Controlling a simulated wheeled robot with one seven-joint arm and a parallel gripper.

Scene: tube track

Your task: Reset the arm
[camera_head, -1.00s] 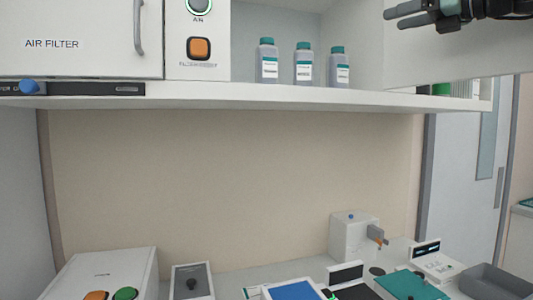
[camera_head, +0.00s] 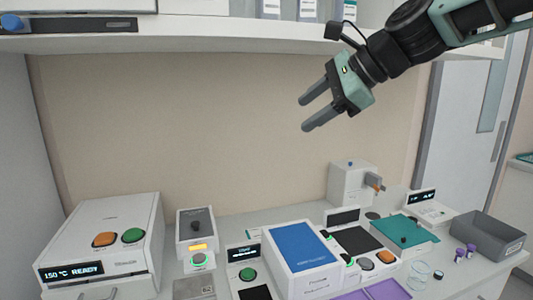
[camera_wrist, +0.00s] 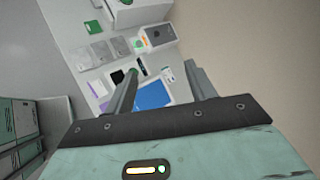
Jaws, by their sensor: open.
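My gripper (camera_head: 309,112) hangs in the air above the bench, in front of the beige back wall. Its two grey fingers point down and to the left, apart, with nothing between them. In the wrist view the open fingers (camera_wrist: 163,84) frame the bench far below. My dark and green arm reaches in from the upper right. The gripper touches nothing that I can see.
Below stand a white heater box (camera_head: 103,240) reading 150 °C READY, a blue-topped device (camera_head: 299,250), a green mat (camera_head: 405,230) and a grey bin (camera_head: 487,238). A shelf (camera_head: 200,35) with bottles runs above. The space before the wall is clear.

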